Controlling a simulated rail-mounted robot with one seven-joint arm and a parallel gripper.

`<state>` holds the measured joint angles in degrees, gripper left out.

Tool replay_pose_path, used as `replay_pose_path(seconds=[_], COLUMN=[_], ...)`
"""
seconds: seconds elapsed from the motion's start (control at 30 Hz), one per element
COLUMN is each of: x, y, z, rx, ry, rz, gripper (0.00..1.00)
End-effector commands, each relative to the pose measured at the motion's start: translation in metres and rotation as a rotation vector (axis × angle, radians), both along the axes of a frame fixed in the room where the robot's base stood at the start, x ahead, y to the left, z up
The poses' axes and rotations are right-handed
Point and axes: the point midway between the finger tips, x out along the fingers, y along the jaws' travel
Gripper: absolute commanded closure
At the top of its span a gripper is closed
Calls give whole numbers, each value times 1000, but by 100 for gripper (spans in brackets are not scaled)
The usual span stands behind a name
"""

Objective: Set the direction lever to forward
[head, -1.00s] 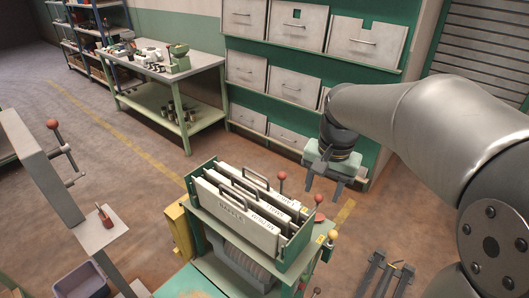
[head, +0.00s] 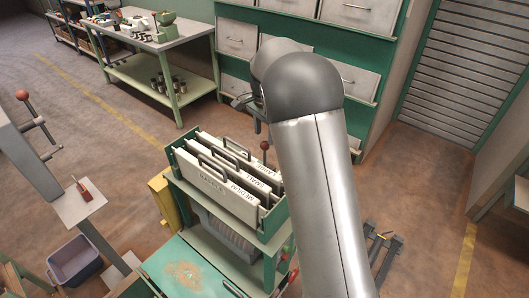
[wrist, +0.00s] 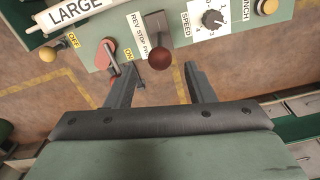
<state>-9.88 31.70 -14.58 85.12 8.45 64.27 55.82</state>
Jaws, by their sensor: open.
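The direction lever, with a dark red ball knob (wrist: 159,56), stands on the pale green control panel (wrist: 178,58) beside a REV STOP FWD label (wrist: 138,34). Its stem points toward the camera, so I cannot tell its setting. My gripper (wrist: 160,77) is open. Its two fingers are spread on either side of the knob in the picture, and the knob appears just beyond the fingertips, not gripped. In the head view my arm hides the panel and most of my gripper. A red-knobbed lever (head: 265,146) shows behind the hopper; I cannot tell which one it is.
Next to the lever are a red paddle switch (wrist: 107,52) marked ON and OFF, a black speed dial (wrist: 212,19), a yellow button (wrist: 267,6) and a yellow knob (wrist: 48,54). In the head view, a hopper with handled plates (head: 228,190) stands left of my arm.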

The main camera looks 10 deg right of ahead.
Motion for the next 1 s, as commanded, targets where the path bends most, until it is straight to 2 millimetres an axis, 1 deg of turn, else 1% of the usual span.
replay_pose_path(seconds=[0.03, 0.2, 0.3, 0.4, 0.5, 0.6, 0.87, 0.97, 1.0], x=[-1, -1, -1, 0, 0, 0, 0, 0, 0], y=[0, -1, -1, -1, 0, 0, 0, 0, 0], z=[-11, -47, -65, -78, -86, -91, -92, -92, -92], rx=[-1, 0, -1, 0, 0, 0, 0, 0, 0], ry=[6, 4, 3, 2, 1, 1, 0, 0, 0], rz=[0, 0, -1, 0, 0, 1, 1, 1, 1], gripper=[51, 51, 51, 51, 51, 51, 51, 76, 88])
